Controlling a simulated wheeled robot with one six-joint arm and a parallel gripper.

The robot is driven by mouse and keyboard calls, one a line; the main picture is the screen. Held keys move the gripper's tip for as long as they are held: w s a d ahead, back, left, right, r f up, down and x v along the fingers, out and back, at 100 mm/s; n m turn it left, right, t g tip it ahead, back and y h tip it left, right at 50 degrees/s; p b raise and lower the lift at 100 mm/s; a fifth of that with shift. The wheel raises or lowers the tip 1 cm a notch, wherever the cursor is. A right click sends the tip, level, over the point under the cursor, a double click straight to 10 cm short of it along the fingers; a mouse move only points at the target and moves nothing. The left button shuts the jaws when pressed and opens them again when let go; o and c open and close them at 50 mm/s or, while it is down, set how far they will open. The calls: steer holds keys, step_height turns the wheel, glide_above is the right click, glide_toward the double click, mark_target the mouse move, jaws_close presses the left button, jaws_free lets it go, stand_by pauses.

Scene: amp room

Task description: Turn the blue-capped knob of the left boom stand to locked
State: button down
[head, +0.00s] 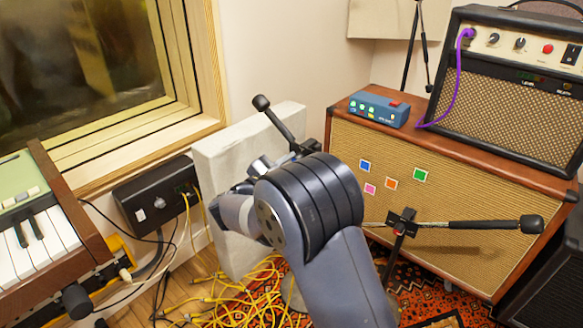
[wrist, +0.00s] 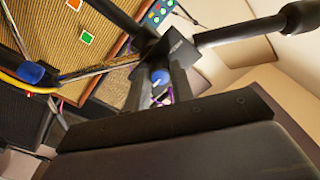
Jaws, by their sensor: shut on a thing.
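The left boom stand (head: 272,116) shows in the head view as a black boom with a round dark end, in front of a pale panel; my arm hides its lower part. In the wrist view its black clamp block (wrist: 176,46) carries a blue-capped knob (wrist: 160,76) with a pale mark. My gripper (wrist: 161,87) is shut on this knob, one finger on each side. The head view hides the knob behind my arm. I cannot read a locked or unlocked label.
A second boom stand (head: 490,224) reaches across the speaker cabinet (head: 470,240) at right, close to my arm. Loose yellow cables (head: 235,300) lie on the floor. A keyboard (head: 45,235) stands at left. An amp (head: 520,85) and a blue box (head: 378,108) sit on the cabinet.

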steer(key=shift+m, duration=0.5)
steer(key=c, duration=1.2)
jaws_free()
steer(key=p+v, duration=0.2)
steer(key=v, duration=0.8)
steer(key=shift+s+a, duration=0.25)
steer(key=shift+s, duration=0.1)
steer(key=shift+f, duration=0.1)
steer(key=b+x, duration=0.2)
steer(key=x, duration=0.8)
steer(key=shift+w+d, duration=0.25)
steer(key=shift+w, duration=0.1)
